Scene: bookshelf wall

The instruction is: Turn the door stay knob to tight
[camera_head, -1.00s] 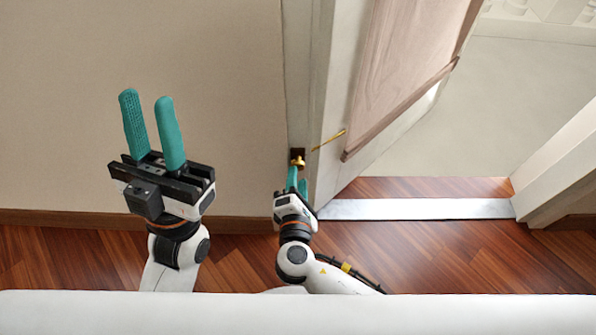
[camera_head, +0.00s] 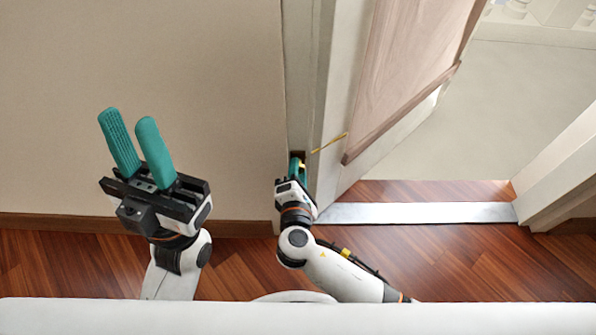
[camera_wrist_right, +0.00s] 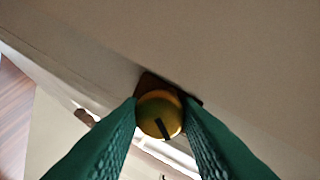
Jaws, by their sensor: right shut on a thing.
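The door stay knob (camera_wrist_right: 159,113) is a round brass knob with a dark pointer mark on its face. In the right wrist view it sits between the two green fingers of my right gripper (camera_wrist_right: 160,120), which touch it on both sides. In the head view my right gripper (camera_head: 297,166) is at the knob's dark mounting plate (camera_head: 298,154) on the door frame, and its fingers mostly hide the knob. A thin brass stay rod (camera_head: 330,142) runs from near there to the door (camera_head: 405,75). My left gripper (camera_head: 136,148) is open and empty in front of the wall.
The door stands ajar, with a pale threshold strip (camera_head: 420,213) below it. The bare wall (camera_head: 200,60) fills the left side. The right door jamb (camera_head: 565,165) stands at the right. The wooden floor (camera_head: 450,255) in front is clear.

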